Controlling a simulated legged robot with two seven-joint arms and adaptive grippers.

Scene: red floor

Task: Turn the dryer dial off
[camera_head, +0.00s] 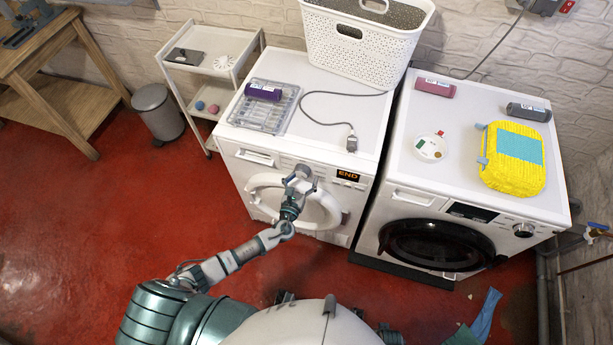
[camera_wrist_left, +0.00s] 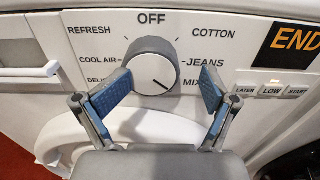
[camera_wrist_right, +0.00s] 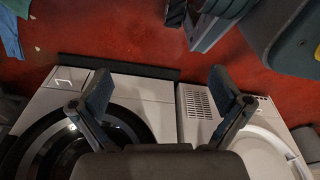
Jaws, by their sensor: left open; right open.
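The dryer (camera_head: 352,115) is the left white machine in the head view, with an orange END display (camera_head: 348,175). Its dial (camera_wrist_left: 152,66) is a grey knob with a white face, clear in the left wrist view. The dial's dark mark points to the lower right, toward MIX; OFF is printed straight above the dial. My left gripper (camera_head: 301,182) is at the dryer's front panel. It is open, its blue-padded fingers on either side of the dial's lower part, apparently not gripping it. My right gripper (camera_wrist_right: 160,82) is open and empty above the machines' front area.
A second white machine (camera_head: 400,195) with a dark round door stands on the right. A white basket (camera_head: 375,55) and a wire rack (camera_head: 282,118) sit on the dryer. LATER, LOW and START buttons (camera_wrist_left: 271,92) lie right of the dial. Red floor (camera_head: 90,230) is open at left.

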